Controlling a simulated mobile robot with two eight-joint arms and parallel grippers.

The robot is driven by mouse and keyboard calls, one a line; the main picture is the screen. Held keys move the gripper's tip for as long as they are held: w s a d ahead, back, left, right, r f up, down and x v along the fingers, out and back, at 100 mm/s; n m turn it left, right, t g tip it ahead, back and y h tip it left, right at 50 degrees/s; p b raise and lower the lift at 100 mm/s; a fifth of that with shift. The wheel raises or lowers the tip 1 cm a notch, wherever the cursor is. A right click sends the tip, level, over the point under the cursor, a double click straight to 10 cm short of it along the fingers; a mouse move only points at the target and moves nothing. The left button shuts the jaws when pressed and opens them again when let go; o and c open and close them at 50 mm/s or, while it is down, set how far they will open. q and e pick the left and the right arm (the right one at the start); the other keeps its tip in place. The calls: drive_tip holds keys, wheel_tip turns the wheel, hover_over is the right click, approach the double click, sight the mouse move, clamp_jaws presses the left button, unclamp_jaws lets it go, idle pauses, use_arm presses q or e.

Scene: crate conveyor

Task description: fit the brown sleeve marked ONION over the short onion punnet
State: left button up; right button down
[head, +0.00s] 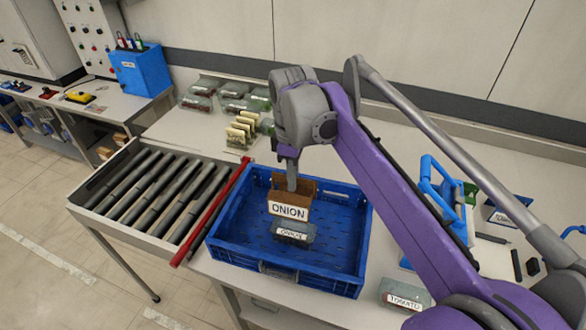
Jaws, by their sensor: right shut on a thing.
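The brown sleeve (296,197) with a white ONION label is upright over the blue crate, in the head view. My right gripper (291,183) comes down from above and is shut on its upper part; the fingertips are partly hidden. A short dark punnet (294,238) with a white label lies in the crate, just in front of and below the sleeve. Its label is too small to read surely. The sleeve is not around this punnet as far as I see; I cannot tell whether they touch. My left gripper is out of view.
The blue crate (229,251) is otherwise empty. A roller conveyor (155,192) with a red bar (212,212) adjoins its left. A TOMATO punnet (404,296) lies at front right, near a blue holder (447,188).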

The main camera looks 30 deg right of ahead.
drive_tip(key=shift+s+d+f, duration=0.1)
drive_tip(key=shift+f, duration=0.45)
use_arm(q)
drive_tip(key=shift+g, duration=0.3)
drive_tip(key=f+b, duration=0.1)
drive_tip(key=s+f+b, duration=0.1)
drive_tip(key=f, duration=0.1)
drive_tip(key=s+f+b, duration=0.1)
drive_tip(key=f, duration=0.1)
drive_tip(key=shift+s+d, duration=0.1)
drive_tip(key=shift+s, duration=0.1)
use_arm(e)
wheel_tip(320, 180, down, 6)
drive_tip(key=shift+r, duration=0.1)
use_arm(q)
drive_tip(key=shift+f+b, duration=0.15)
drive_tip(key=shift+b, duration=0.15)
use_arm(e)
drive_tip(key=shift+f, duration=0.25)
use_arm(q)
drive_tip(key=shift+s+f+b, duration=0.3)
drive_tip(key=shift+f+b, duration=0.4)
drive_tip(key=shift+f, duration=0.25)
use_arm(e)
drive_tip(key=shift+f, duration=1.5)
drive_tip(key=shift+f, duration=0.1)
